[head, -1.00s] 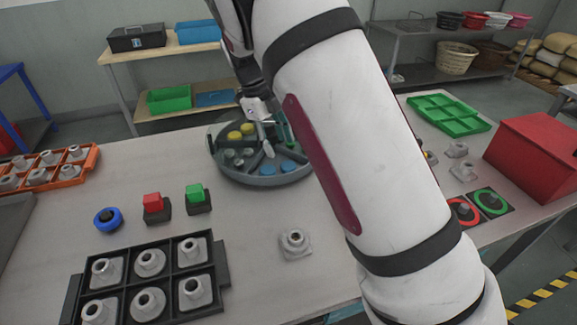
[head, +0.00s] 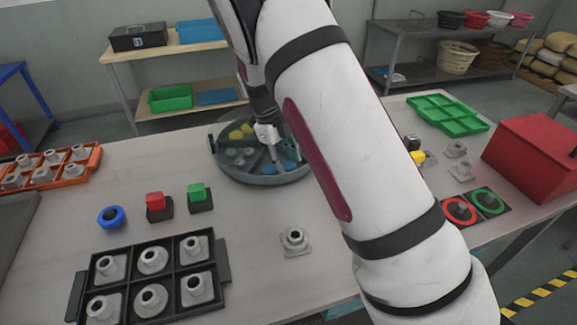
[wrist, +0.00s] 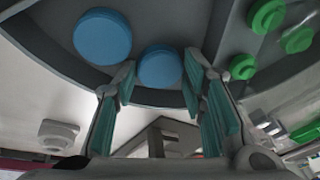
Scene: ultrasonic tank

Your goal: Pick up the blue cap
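A round grey divided tray (head: 262,181) stands on the table with colored caps in its compartments. Two blue caps lie in one compartment; one blue cap (head: 290,167) shows beside my fingers in the head view. In the wrist view, one blue cap (wrist: 160,66) lies between my fingertips, and another blue cap (wrist: 102,36) lies to its upper left, outside the fingers. My gripper (head: 279,160) is open over this compartment, and in the wrist view its two teal-padded fingers (wrist: 161,72) stand apart. I cannot tell whether they touch the cap.
Yellow caps (head: 241,131) and green caps (wrist: 268,15) lie in other compartments, split by raised dividers. A blue button (head: 110,217), a red button (head: 156,201), a green button (head: 197,192) and a black tray (head: 226,262) stand nearer. A red box (head: 530,150) is at right.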

